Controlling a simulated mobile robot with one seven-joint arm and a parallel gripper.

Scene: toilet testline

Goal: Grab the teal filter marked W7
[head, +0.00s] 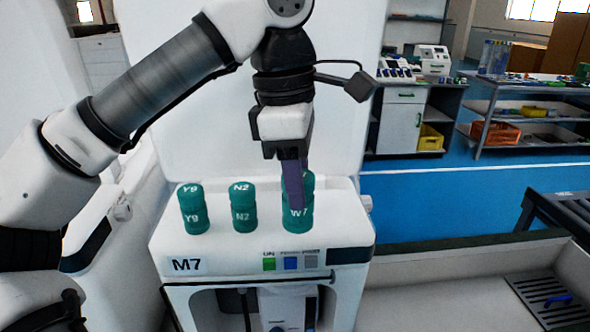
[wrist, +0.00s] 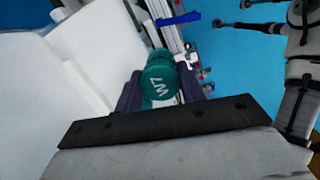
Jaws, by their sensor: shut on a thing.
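The teal filter marked W7 (head: 298,217) stands upright at the right end of the row on top of the white machine marked M7 (head: 230,258). My gripper (head: 293,200) comes down on it from above, its purple fingers around the filter. The near finger covers part of the filter in the head view. In the wrist view the W7 filter (wrist: 160,80) lies between the two fingers of my gripper (wrist: 160,88), which is shut on it. The filter still appears to be at its place on the machine; whether its base touches cannot be told.
Two more teal filters, Y9 (head: 194,212) and N2 (head: 243,210), stand to the left on the same machine top. The machine's white back panel (head: 225,130) rises close behind. A sink-like basin (head: 450,290) is at the right.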

